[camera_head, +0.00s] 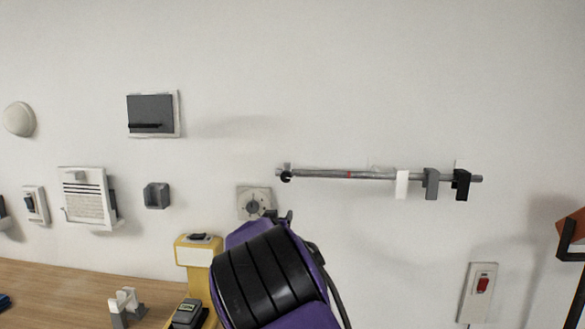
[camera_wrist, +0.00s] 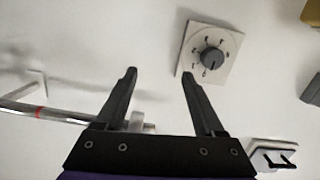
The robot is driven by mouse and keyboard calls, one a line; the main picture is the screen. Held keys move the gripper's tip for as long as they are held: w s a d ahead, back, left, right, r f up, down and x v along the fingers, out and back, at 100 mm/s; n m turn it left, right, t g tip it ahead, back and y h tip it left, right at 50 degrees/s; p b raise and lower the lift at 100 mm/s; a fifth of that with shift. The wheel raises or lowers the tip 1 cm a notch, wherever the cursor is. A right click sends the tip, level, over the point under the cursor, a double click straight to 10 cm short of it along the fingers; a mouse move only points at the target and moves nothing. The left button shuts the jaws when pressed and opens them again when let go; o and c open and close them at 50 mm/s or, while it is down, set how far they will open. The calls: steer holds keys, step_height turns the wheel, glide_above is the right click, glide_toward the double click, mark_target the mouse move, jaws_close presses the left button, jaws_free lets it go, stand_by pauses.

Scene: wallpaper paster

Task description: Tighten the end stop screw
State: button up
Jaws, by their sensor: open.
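A thin metal rod (camera_head: 325,173) runs along the wall in the head view, with a small black ring-shaped piece (camera_head: 286,176) near its left end. This may be the end stop; no screw can be made out on it. My gripper (camera_head: 279,215) is just below that end, beside the dial. In the wrist view, my gripper (camera_wrist: 159,73) is open, with nothing between its fingers. The rod (camera_wrist: 65,116) enters there from the left and passes behind the left finger. A pale end piece (camera_wrist: 141,125) shows between the fingers' bases; the black piece is not discernible.
A dial plate (camera_head: 254,202) is close to my gripper, and its knob (camera_wrist: 212,58) is beyond the right finger. White (camera_head: 402,184), grey (camera_head: 431,183) and black (camera_head: 461,184) hooks hang on the rod's right part. A yellow stand (camera_head: 194,252) is below left.

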mark_target(284, 181)
steer(key=shift+m+t, duration=0.6)
steer(key=shift+t, duration=0.2)
steer(key=s+d+r, duration=0.1)
steer(key=r, duration=0.3)
steer(key=s+d+r, duration=0.1)
steer(key=r, duration=0.4)
steer(key=s+d+r, duration=0.1)
steer(key=r, duration=0.3)
steer(key=shift+d+r, duration=0.15)
steer(key=shift+d, duration=0.2)
steer(key=w+a+f, duration=0.2)
steer(key=shift+w+f, duration=0.1)
steer(key=shift+f, duration=0.3)
steer(key=shift+s+d+r, duration=0.3)
steer(key=shift+r, duration=0.1)
steer(key=shift+s+d+r, duration=0.15)
steer(key=shift+s+r, duration=0.05)
steer(key=shift+s, duration=0.05)
steer(key=shift+c, duration=0.3)
steer(key=shift+w+f, duration=0.15)
steer(key=shift+f, duration=0.05)
steer(key=shift+c, duration=1.3)
steer(key=shift+a, duration=0.2)
steer(key=shift+c, duration=1.1)
jaws_close()
